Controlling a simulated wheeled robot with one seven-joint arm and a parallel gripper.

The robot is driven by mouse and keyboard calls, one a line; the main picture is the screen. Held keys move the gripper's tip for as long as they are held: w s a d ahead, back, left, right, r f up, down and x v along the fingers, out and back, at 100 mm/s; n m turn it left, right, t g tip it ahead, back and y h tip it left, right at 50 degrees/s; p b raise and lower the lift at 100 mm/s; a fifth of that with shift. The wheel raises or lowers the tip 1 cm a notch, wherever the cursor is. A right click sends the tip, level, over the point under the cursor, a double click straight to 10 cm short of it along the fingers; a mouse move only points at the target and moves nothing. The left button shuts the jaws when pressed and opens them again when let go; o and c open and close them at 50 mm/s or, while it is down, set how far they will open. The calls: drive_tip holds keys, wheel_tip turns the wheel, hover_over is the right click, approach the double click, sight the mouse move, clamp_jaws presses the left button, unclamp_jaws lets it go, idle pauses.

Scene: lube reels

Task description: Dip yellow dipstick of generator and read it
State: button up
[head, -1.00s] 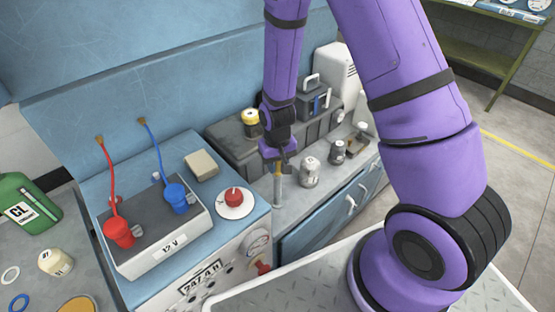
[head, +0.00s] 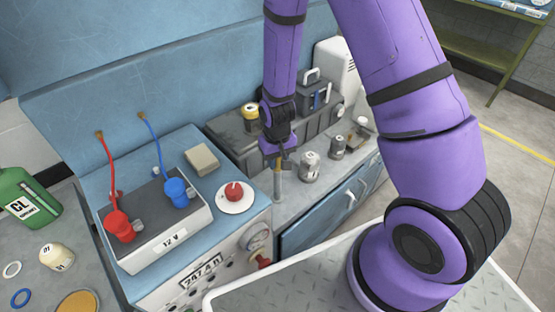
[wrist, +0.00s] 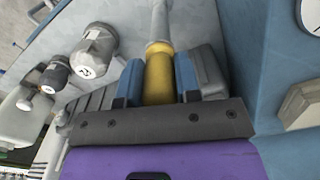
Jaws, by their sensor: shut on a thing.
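The yellow dipstick's handle (wrist: 160,76) is between the blue pads of my gripper (wrist: 168,82) in the wrist view. My gripper is shut on it. A pale grey tube (wrist: 160,22) runs on from the handle in line with it. In the head view my gripper (head: 279,158) points down at the top of the upright tube (head: 278,188), on the grey top of the blue generator cabinet (head: 325,205). The jaws mostly hide the yellow handle there. I cannot tell how far the stick sits in the tube, and no reading marks show.
Numbered grey caps (head: 310,167) stand just right of the tube. A dark block with a yellow-topped cap (head: 250,116) is behind. A 12 V battery box (head: 155,222) with red and blue clamps and a red knob (head: 235,192) are to the left.

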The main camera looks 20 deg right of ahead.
wheel_tip(320, 180, up, 18)
idle(1.3)
drive_tip(key=shift+f, duration=0.25)
idle(0.5)
